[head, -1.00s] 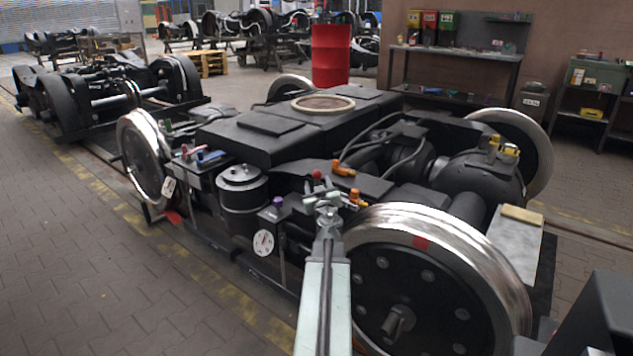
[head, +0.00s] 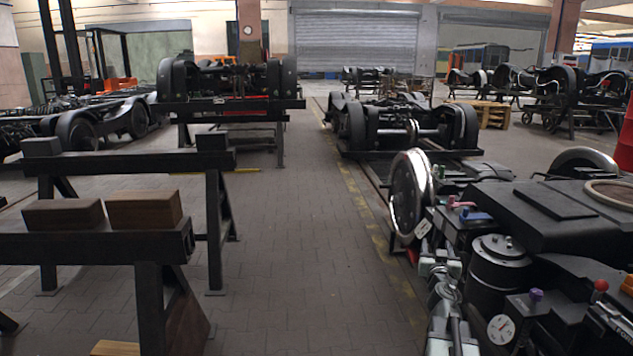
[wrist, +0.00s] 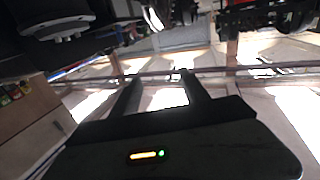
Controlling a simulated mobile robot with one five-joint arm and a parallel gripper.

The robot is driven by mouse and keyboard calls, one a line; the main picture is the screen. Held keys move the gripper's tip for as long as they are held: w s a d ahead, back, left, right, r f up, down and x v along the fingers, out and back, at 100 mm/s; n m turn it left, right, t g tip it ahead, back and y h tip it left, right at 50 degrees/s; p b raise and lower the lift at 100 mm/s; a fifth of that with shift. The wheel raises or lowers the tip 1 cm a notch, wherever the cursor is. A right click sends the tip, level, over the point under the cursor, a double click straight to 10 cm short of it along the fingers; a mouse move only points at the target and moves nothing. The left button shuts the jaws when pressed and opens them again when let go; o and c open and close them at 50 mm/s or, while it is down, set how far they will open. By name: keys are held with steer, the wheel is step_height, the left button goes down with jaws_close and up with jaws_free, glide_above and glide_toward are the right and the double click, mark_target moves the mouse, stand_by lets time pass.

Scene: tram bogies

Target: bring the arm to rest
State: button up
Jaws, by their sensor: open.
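My arm (head: 446,310) rises from the bottom right of the head view, in front of the near bogie (head: 560,215). My gripper (head: 436,262) is at its upper end, near the bogie's shiny wheel (head: 410,195) in the picture. I cannot tell the gap between them. In the wrist view my gripper (wrist: 158,78) shows two dark fingers standing apart, with nothing between them. Dark machine parts (wrist: 60,22) fill the top left of that view.
A black trestle (head: 130,246) with wooden blocks (head: 144,209) stands at the left. Another bogie (head: 400,125) sits farther back on the track. The paved floor (head: 300,260) between trestle and bogie is clear.

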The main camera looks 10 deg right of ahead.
steer(key=w+a+f+m+g+y+p, duration=0.1)
steer(key=w+a, duration=0.1)
steer(key=a, duration=0.6)
steer(key=w+a+f+g, duration=0.1)
steer(key=w+a+f, duration=0.1)
steer(key=a, duration=0.5)
steer(key=s+a+f+g+y, duration=0.2)
steer(key=a+f+g, duration=0.2)
steer(key=a+f, duration=0.6)
steer(key=s+a+f+n+g+y, duration=0.3)
steer(key=s+a+f+g, duration=0.15)
steer(key=s+a, duration=0.3)
steer(key=s+a+f+n+g+y, duration=0.25)
steer(key=s+a+f+g, duration=0.2)
steer(key=s+a, duration=0.35)
step_height(320, 180, up, 38)
steer(key=s+d+n+p, duration=0.1)
steer(key=s+p, duration=0.1)
steer(key=p, duration=3.6)
steer(key=shift+s+r+g+p, duration=0.2)
steer(key=shift+s+g+p, duration=0.15)
steer(key=shift+g+p, duration=0.05)
